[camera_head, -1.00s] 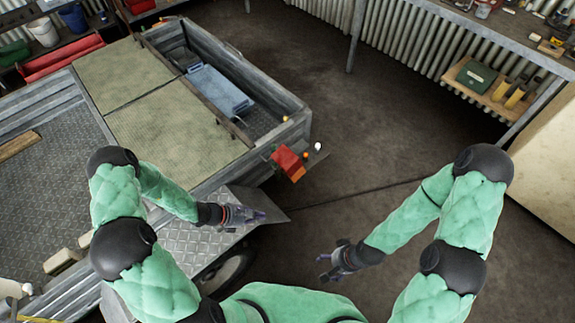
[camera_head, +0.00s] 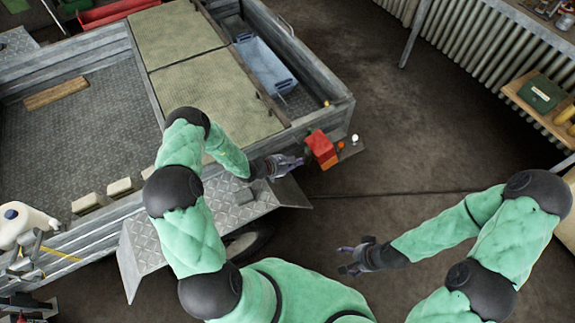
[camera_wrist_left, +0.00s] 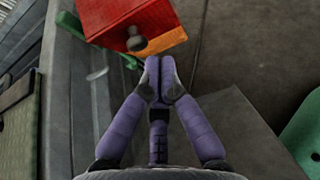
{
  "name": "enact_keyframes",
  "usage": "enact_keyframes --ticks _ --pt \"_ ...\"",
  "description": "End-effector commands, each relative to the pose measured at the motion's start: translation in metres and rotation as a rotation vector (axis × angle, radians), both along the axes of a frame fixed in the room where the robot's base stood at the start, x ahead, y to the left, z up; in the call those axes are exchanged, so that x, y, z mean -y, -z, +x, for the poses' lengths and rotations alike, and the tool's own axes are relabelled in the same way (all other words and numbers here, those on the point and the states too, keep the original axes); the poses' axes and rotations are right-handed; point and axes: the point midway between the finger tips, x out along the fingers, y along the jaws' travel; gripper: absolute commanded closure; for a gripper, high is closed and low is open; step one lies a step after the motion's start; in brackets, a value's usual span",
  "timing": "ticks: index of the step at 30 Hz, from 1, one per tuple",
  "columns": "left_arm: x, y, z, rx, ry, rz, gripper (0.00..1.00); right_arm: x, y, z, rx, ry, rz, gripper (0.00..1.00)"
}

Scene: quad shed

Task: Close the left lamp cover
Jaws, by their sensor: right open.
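The lamp cover (camera_head: 321,147) is a red and orange box at the rear corner of the trailer; it also shows at the top of the left wrist view (camera_wrist_left: 125,18). A dark round knob (camera_wrist_left: 135,41) shows against its lower edge. Small orange and white bulbs (camera_head: 355,138) show just right of the cover. The cover seems to stand swung out from the lamp; its hinge is hidden. My left gripper (camera_head: 297,162) is just left of and below the cover, apart from it. Its fingertips are together (camera_wrist_left: 160,72), holding nothing. My right gripper (camera_head: 343,262) is open and empty over the floor.
The metal trailer (camera_head: 310,113) fills the left, with a blue crate (camera_head: 264,66) in its box. A tread-plate mudguard (camera_head: 225,212) lies below my left forearm. The floor (camera_head: 420,130) to the right is clear. A shelf with a green box (camera_head: 541,94) stands far right.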

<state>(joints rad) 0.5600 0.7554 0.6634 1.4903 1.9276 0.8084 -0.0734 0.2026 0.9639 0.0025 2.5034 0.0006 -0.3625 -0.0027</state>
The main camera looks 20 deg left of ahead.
Motion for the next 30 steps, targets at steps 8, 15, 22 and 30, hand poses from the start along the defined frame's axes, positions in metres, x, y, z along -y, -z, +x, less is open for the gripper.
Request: enact_keyframes --ticks 8,15,22,30 --pt "0.021 -0.009 0.026 0.000 0.002 0.000 1.00 0.000 0.007 0.000 0.000 0.000 0.000 0.26" --pt "0.025 -0.012 0.031 -0.001 0.000 -0.001 1.00 0.000 0.007 0.000 0.000 0.000 0.000 0.26" --pt "0.025 -0.012 0.031 -0.001 0.000 0.000 1.00 0.000 0.007 0.000 0.000 0.000 0.000 0.26" --pt "0.018 -0.021 0.033 -0.031 0.000 0.025 1.00 0.000 -0.002 0.000 0.000 0.000 0.000 0.26"
